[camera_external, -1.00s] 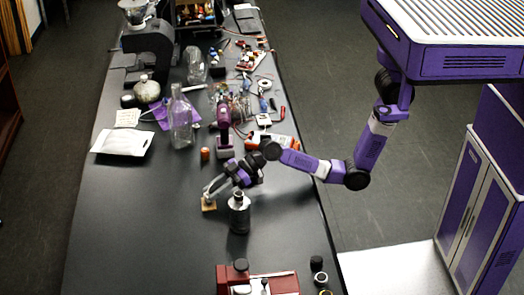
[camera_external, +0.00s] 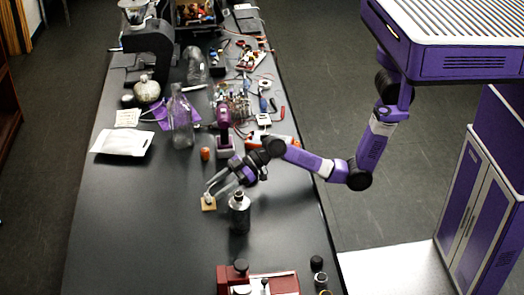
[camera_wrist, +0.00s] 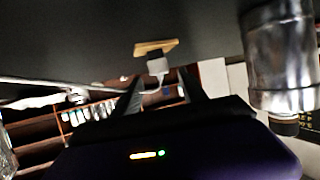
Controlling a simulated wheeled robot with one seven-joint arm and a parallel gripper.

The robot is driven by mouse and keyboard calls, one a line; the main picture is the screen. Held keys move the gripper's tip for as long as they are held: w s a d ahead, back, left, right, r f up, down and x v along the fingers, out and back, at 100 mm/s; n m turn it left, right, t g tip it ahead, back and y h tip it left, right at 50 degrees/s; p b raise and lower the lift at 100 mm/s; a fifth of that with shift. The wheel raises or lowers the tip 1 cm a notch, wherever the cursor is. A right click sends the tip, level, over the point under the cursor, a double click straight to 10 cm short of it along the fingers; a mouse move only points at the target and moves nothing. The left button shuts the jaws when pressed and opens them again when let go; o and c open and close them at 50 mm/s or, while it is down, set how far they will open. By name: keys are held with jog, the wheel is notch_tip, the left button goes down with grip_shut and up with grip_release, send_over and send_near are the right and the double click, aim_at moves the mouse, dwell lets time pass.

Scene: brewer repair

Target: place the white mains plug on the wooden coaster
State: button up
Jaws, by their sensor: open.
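The wooden coaster (camera_external: 209,207) is a small tan square on the black bench, left of a dark metal bottle. The white mains plug (camera_wrist: 157,65) rests on the coaster in the wrist view, where the coaster's edge (camera_wrist: 155,46) shows beyond it. In the external view the plug (camera_external: 208,198) is a small pale shape on the coaster. My gripper (camera_external: 208,188) is open, its fingers just up and beside the plug. In the wrist view my fingers (camera_wrist: 160,82) stand apart on either side of the plug's near end and cord.
The metal bottle (camera_external: 239,213) stands close to the right of the coaster and also shows large in the wrist view (camera_wrist: 280,60). An orange cylinder (camera_external: 205,154) and a clear glass bottle (camera_external: 180,120) stand behind. Bare bench lies left and in front of the coaster.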

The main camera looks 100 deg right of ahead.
jog(key=v, duration=1)
jog(key=shift+b, duration=0.35)
jog(key=shift+d, duration=0.1)
